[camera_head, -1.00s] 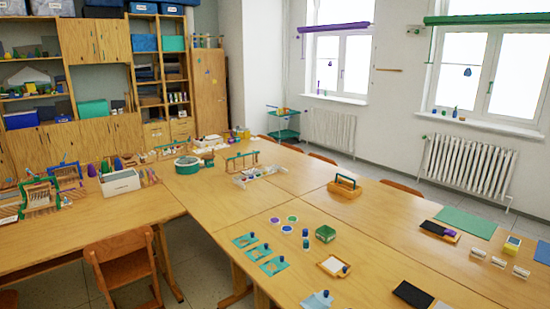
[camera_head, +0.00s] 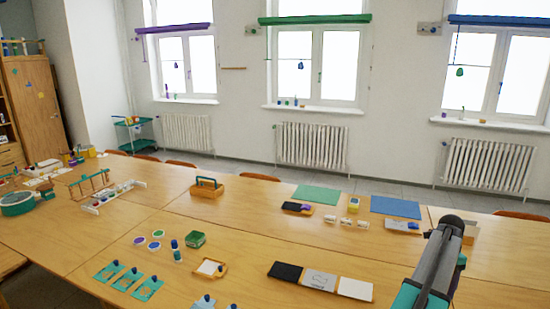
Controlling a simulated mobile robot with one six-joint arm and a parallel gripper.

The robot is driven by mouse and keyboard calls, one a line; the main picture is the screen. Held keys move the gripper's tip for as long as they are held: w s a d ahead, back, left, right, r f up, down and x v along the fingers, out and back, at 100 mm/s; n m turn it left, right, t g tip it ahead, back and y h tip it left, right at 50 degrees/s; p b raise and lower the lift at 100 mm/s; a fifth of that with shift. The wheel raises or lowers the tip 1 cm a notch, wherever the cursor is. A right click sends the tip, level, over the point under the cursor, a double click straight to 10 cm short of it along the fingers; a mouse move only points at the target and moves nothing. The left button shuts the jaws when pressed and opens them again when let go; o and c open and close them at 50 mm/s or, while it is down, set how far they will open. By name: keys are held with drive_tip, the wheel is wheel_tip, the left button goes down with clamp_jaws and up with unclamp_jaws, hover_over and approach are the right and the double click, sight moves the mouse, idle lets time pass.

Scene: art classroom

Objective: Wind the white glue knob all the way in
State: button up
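Small white cylinders that look like glue sticks (camera_head: 346,221) lie in a short row on the table, right of centre. They are too small for me to make out a knob or tell how far it is wound. Part of my arm, dark grey and teal, rises at the lower right, to the right of and nearer than the white cylinders. No gripper fingers can be made out.
A yellow-and-white block (camera_head: 353,204) stands behind the cylinders, between a green mat (camera_head: 316,194) and a blue mat (camera_head: 396,207). A black eraser tray (camera_head: 297,208) is to their left. A dark-and-white panel tray (camera_head: 318,280) lies nearer. Bare tabletop (camera_head: 250,245) lies left of it.

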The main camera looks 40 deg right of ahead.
drive_tip(key=shift+s+f+b, duration=0.1)
drive_tip(key=shift+f+b, duration=0.35)
drive_tip(key=shift+f, duration=0.75)
idle(1.0)
drive_tip(key=shift+c, duration=0.4)
drive_tip(key=c, duration=1.4)
drive_tip(key=shift+c, duration=0.2)
drive_tip(key=n, duration=0.6)
drive_tip(key=shift+h+p, duration=0.3)
drive_tip(key=shift+p, duration=0.1)
drive_tip(key=shift+n+h, duration=0.3)
drive_tip(key=shift+n, duration=2.5)
